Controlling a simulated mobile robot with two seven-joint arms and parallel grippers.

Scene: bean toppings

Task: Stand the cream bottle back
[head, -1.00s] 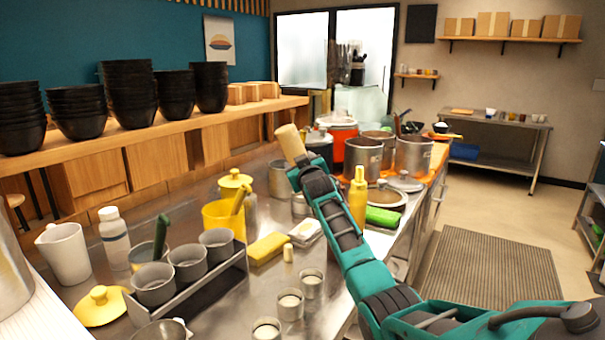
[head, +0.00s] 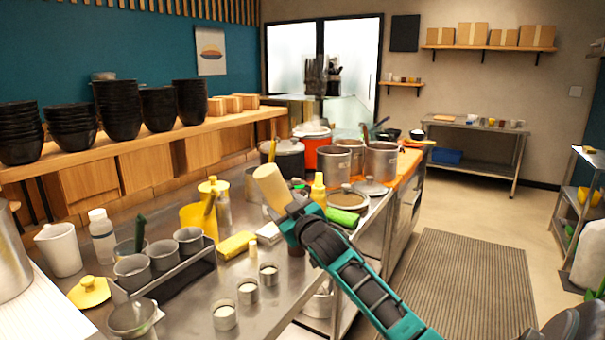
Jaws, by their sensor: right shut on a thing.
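The cream bottle (head: 271,187) shows as a pale beige cylinder at the end of my right arm, in the middle of the head view. My right gripper (head: 288,212) is shut on it, above the right part of the steel counter (head: 185,306). The bottle is tilted, its visible end leaning up and to the left. Its other end is hidden by the gripper, and the fingertips are hard to make out. My left gripper is out of view.
A yellow squeeze bottle (head: 318,190) and a green item (head: 342,217) are just right of the held bottle. Steel pots (head: 380,160) stand behind. A yellow block (head: 236,244) and small metal cups (head: 248,291) lie left and in front.

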